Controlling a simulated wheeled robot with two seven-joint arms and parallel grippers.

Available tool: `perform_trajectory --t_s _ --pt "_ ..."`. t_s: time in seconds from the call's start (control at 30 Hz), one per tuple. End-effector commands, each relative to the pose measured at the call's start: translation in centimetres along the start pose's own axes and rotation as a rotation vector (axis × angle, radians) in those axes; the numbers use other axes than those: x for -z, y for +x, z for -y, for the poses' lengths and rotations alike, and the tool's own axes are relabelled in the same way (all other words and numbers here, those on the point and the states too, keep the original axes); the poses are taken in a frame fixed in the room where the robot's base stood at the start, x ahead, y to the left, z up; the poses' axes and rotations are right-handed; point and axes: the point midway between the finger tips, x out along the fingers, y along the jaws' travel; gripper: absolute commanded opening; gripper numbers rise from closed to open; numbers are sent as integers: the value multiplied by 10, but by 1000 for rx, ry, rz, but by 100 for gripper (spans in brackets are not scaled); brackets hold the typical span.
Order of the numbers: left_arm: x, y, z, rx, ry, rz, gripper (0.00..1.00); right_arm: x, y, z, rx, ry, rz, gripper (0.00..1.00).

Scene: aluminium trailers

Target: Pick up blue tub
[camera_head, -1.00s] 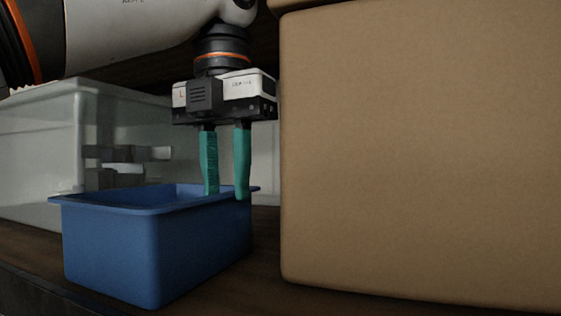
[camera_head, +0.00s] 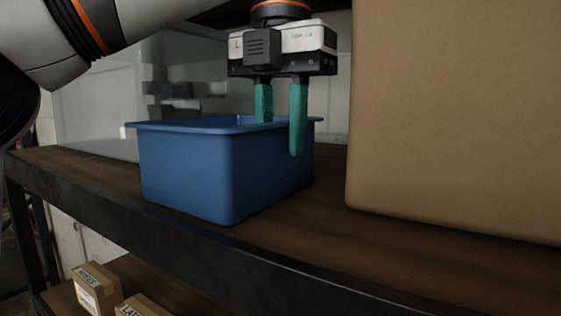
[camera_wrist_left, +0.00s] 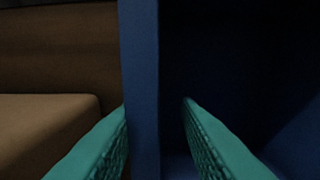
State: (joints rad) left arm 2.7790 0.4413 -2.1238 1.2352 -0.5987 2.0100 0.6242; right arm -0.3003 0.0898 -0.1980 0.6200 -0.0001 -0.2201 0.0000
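The blue tub (camera_head: 185,170) stands upright on the brown shelf, near its front edge, and looks empty where its inside shows. My left gripper (camera_head: 281,138) points down over the tub's right wall. One green finger is inside the tub and the other hangs outside it. In the left wrist view the tub's wall (camera_wrist_left: 140,60) runs between the two fingers. The left finger is close to the wall or touching it; a gap shows at the right finger. The gripper is open around the wall. My right gripper is not in view.
A large cardboard box (camera_head: 450,120) stands close to the right of the tub. A translucent grey bin (camera_head: 100,100) is behind it at left. The shelf's dark front edge (camera_head: 200,260) runs below. Small cartons (camera_head: 97,287) sit on a lower level.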

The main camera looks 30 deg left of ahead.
Motion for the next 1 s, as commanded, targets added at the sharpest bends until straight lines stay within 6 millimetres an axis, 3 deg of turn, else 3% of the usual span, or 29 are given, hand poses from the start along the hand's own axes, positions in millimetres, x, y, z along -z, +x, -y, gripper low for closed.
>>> perform_trajectory --t_s 0.33,0.83,1.0 --pt "0 35 0 -1 3 3 29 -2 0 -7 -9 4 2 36" --pt "0 43 0 0 -1 -3 29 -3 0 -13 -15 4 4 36" --pt "0 43 0 0 -1 -3 1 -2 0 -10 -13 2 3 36"
